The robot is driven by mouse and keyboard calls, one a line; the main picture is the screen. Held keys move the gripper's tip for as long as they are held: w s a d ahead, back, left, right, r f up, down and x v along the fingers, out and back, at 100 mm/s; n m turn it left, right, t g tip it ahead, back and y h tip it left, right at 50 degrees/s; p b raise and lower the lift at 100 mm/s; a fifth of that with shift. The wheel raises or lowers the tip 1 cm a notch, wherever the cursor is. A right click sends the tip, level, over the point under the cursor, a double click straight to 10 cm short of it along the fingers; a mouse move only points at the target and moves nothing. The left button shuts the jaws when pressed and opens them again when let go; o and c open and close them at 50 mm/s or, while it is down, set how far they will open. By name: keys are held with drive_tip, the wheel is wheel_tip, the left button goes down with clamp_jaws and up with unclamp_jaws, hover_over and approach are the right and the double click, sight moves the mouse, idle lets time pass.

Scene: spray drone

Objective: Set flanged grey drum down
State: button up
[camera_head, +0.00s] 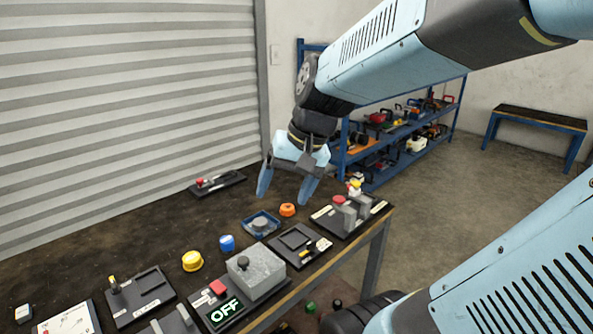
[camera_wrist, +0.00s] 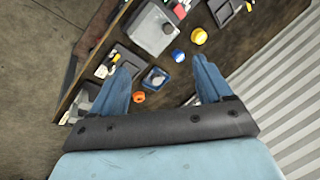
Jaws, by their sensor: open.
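The flanged grey drum (camera_head: 260,222) appears to be the small round grey piece in the shallow blue tray (camera_head: 247,229) on the workbench. In the wrist view the grey drum (camera_wrist: 156,79) shows between my fingers, inside the blue tray (camera_wrist: 146,84). My gripper (camera_head: 283,199) is open and empty, pointing down above the bench. In the wrist view the gripper's fingers (camera_wrist: 164,63) are spread wide and apart from the drum. The drum's flange is too small to make out.
An orange piece (camera_head: 288,210) lies right of the tray. A blue cap (camera_head: 227,243) and a yellow one (camera_head: 192,260) lie to the left. A grey box (camera_head: 257,272) and a black fixture (camera_head: 299,245) stand nearer. The bench behind the tray is mostly clear.

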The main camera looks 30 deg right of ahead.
drive_tip(key=s+d+r+n+t+h, duration=0.2)
drive_tip(key=s+r+n+h, duration=0.1)
drive_tip(key=s+r, duration=0.1)
drive_tip(key=shift+d+r+t, duration=0.15)
drive_tip(key=shift+r+t, duration=0.2)
drive_tip(key=shift+t, duration=0.05)
